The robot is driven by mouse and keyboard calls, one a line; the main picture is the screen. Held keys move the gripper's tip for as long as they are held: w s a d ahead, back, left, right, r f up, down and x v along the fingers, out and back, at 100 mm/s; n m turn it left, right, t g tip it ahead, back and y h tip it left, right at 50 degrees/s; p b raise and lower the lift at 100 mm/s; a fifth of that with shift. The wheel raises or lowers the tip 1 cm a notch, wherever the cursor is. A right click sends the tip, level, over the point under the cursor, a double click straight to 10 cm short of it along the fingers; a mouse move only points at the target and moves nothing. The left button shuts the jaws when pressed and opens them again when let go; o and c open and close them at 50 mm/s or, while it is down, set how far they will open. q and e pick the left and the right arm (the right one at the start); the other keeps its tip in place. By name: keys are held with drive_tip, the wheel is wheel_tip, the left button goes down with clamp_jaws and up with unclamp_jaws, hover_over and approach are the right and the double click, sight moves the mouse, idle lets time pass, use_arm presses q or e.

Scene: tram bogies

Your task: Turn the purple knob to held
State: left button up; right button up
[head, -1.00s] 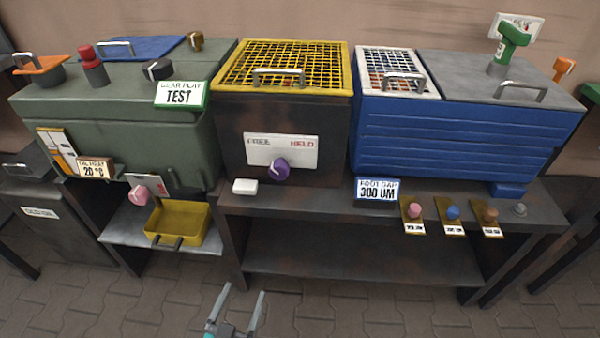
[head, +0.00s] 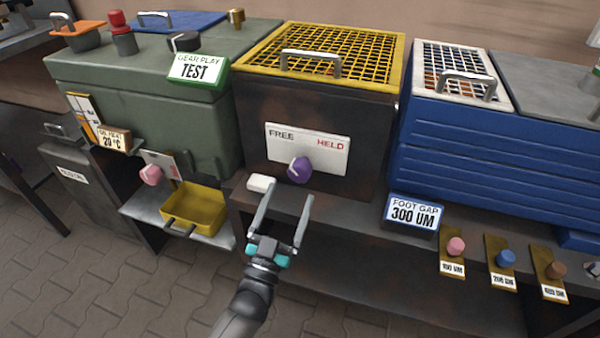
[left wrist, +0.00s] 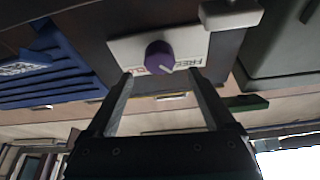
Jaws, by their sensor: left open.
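The purple knob (head: 299,170) sits on a white plate (head: 325,150) on the dark front of the middle unit. The plate reads FREE at left and HELD at right. The knob's white mark is on its left side, towards FREE. My left gripper (head: 290,190) is open and empty, in front of and just below the knob in the head view. In the left wrist view, upside down, the knob (left wrist: 159,56) shows just beyond and between the open fingertips (left wrist: 160,74), apart from them. My right gripper is not in view.
A small white block (head: 261,183) lies on the ledge left of the knob. A yellow tray (head: 196,207) and a pink knob (head: 151,174) are further left. A FOOT GAP sign (head: 413,213) stands on the ledge to the right. The yellow mesh lid (head: 320,55) is above.

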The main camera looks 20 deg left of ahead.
sight(297, 176)
use_arm(q)
drive_tip(key=b+x, duration=0.1)
drive_tip(key=x, duration=0.4)
drive_tip(key=shift+w, duration=0.2)
drive_tip(key=shift+b+x, duration=0.3)
drive_tip(key=shift+x, duration=0.7)
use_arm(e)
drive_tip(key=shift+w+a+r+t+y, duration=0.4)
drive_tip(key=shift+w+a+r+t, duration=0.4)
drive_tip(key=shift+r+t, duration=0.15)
use_arm(q)
drive_tip(key=c, duration=1.4)
